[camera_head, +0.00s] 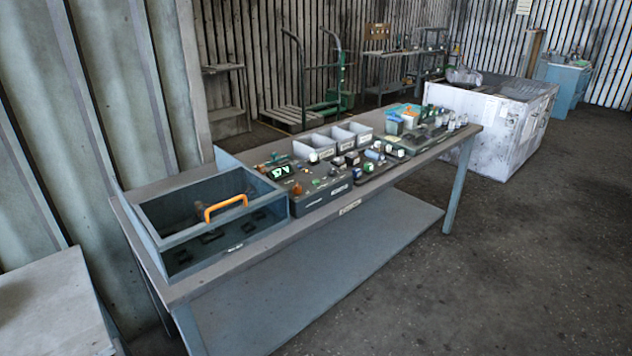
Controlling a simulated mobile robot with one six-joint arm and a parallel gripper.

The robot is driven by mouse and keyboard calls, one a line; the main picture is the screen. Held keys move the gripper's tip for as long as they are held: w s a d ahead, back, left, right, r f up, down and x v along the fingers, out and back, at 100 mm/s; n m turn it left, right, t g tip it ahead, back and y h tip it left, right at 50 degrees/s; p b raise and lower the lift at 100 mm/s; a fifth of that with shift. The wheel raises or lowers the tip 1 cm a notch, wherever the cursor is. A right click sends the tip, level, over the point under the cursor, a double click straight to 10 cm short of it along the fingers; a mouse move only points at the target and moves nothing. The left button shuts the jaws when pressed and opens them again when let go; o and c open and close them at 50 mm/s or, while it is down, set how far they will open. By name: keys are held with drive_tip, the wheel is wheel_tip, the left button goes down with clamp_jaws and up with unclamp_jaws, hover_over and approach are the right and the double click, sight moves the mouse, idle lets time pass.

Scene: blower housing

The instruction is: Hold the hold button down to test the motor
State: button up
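I cannot tell which control is the hold button; the labels are too small to read. My gripper is not in view.
The workbench (330,205) has a lower shelf (340,275). Grey bins (352,134) stand behind the control box, and trays of small parts lie to its right. A white crate (490,120) and a green hand truck (335,90) stand behind. Floor at front right is clear.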

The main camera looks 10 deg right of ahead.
clamp_jaws()
idle(1.4)
